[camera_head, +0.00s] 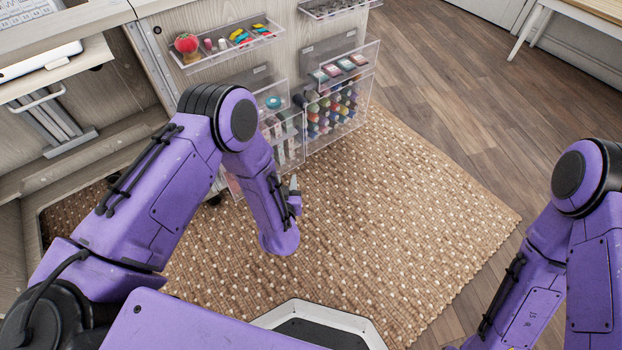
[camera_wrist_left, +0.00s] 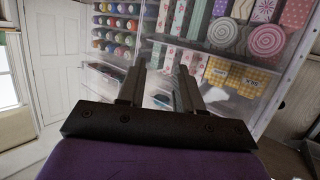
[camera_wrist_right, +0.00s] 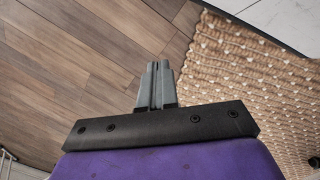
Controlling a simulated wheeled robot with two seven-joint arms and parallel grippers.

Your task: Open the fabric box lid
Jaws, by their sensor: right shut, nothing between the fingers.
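A clear-walled fabric box (camera_wrist_left: 292,70) with folded and rolled patterned fabrics fills the upper right of the left wrist view. Clear boxes (camera_head: 290,150) on the cabinet's side also show in the head view, partly behind my left arm. My left gripper (camera_wrist_left: 162,68) is open, its fingers apart and pointing at the clear fronts, with nothing visibly held. It also shows in the head view (camera_head: 294,188), low beside the boxes. I cannot tell whether it touches a lid. My right gripper (camera_wrist_right: 155,64) is shut and empty above the floor, away from the boxes.
A clear rack of thread spools (camera_head: 332,108) stands right of the fabric boxes. A clear tray (camera_head: 228,45) with a tomato pincushion (camera_head: 187,46) is mounted above. A woven rug (camera_head: 400,200) covers the floor.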

